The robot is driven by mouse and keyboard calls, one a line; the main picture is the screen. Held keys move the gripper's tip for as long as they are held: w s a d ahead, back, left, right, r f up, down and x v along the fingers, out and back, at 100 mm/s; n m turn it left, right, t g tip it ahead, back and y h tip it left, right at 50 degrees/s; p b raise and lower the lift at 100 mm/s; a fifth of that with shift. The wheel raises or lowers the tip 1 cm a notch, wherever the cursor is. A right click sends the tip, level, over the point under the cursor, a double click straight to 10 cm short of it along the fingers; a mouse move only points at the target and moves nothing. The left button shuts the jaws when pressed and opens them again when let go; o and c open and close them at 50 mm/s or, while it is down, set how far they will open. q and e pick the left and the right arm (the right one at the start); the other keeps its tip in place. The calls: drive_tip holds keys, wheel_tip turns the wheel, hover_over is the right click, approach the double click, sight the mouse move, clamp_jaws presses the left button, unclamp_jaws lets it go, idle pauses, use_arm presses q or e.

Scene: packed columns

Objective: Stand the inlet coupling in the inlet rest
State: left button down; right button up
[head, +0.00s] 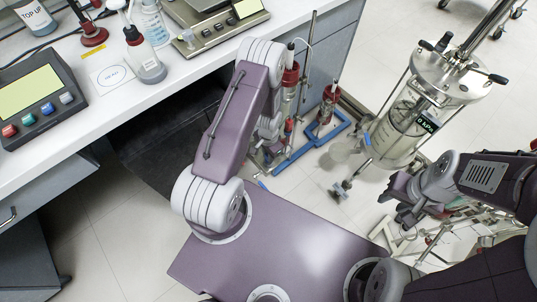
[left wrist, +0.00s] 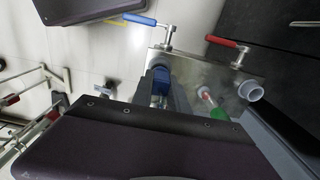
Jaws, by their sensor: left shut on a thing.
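In the left wrist view my left gripper (left wrist: 163,88) is shut on a blue-ended piece, which looks like the inlet coupling (left wrist: 160,76). The fingers hide most of this piece. Behind it is a grey metal plate (left wrist: 190,62) with a blue-handled valve, a red-handled valve (left wrist: 225,42) and a pale round port (left wrist: 251,91). I cannot tell which part is the inlet rest. My right gripper (head: 402,199) appears open and empty, at the right below the glass vessel.
A blue-framed floor stand (head: 310,146) holds red-capped glass columns (head: 289,78) beside the bench. A glass vessel with a steel lid (head: 452,72) stands at the right. The white bench (head: 110,62) carries a keypad device (head: 40,92) and flasks. Clear floor (head: 105,235) lies lower left.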

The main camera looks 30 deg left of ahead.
use_arm(q)
drive_tip(key=c, duration=1.2)
unclamp_jaws()
drive_tip(key=shift+f, duration=0.1)
wheel_tip(320, 180, up, 9)
drive_tip(key=shift+r+p, duration=0.1)
drive_tip(key=shift+p, duration=0.95)
